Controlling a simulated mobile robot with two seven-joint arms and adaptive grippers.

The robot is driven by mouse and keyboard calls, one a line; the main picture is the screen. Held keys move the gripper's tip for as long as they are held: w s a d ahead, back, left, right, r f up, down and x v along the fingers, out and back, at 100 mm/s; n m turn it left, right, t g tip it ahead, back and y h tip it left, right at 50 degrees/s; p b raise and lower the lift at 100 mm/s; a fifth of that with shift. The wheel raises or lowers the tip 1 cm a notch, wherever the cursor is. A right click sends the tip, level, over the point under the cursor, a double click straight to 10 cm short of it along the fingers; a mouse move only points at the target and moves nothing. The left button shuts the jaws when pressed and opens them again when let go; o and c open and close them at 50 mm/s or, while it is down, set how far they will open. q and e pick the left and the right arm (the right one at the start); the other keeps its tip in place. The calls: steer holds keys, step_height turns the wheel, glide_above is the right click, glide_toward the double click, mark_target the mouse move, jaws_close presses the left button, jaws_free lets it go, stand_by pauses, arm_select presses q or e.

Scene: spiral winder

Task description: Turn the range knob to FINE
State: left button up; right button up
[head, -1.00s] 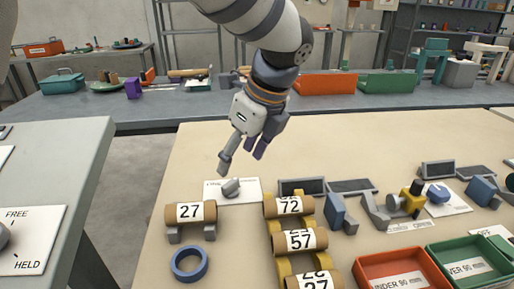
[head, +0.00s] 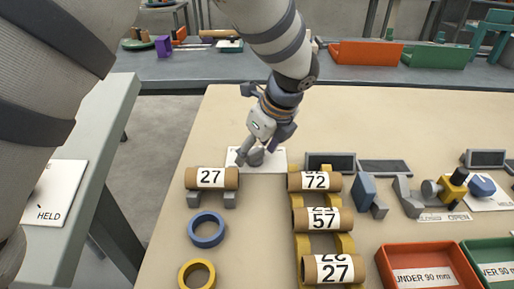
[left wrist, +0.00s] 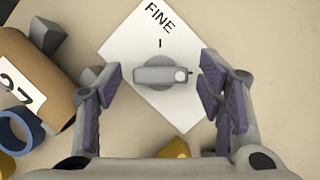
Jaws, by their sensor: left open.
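The range knob (left wrist: 155,75) is a grey bar on a round base, on a white card (left wrist: 125,50) lettered FINE. In the left wrist view the bar lies across the picture, with its pale dot at the right end, beside a small dark mark. The FINE tick lies above the knob. My left gripper (left wrist: 160,80) is open, with one finger to each side of the knob and visible gaps. In the head view the left gripper (head: 257,153) is low over the card (head: 272,166) and partly hides the knob (head: 256,157). My right gripper is not in view.
A roll marked 27 (head: 211,178) on a stand is close by at left, with a blue ring (head: 206,230) in front. Rolls on a yellow rack (head: 299,245), a grey panel (head: 330,162) and an orange tray (head: 425,252) are to the right. The tabletop behind is clear.

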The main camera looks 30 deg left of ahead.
arm_select(q)
steer(key=c, duration=1.2)
steer(key=shift+o, duration=0.3)
steer(key=n+g, duration=0.1)
steer(key=n, duration=0.2)
steer(key=shift+w+d+n, duration=0.1)
steer(key=shift+w+n, duration=0.05)
steer(key=shift+n, duration=0.25)
steer(key=n+g+b, duration=0.1)
steer(key=n+g, duration=0.1)
steer(key=n, duration=0.2)
steer(key=shift+w+f+n, duration=0.1)
steer(key=shift+f+n, duration=0.05)
steer(key=shift+n, duration=0.15)
steer(key=n+g, duration=0.1)
steer(key=n, duration=0.1)
steer(key=n+g+h+b, duration=0.1)
steer(key=n, duration=0.2)
steer(key=shift+w, duration=0.1)
steer(key=shift+a+n+g+h+b, duration=0.15)
steer(key=shift+n+h, duration=0.35)
steer(key=shift+n, duration=0.6)
steer(key=shift+a+n+g+h+b, duration=0.2)
steer(key=shift+n+h, duration=0.3)
steer(key=shift+n, duration=0.6)
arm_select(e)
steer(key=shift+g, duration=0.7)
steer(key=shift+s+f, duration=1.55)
arm_select(q)
steer(key=shift+d, duration=0.15)
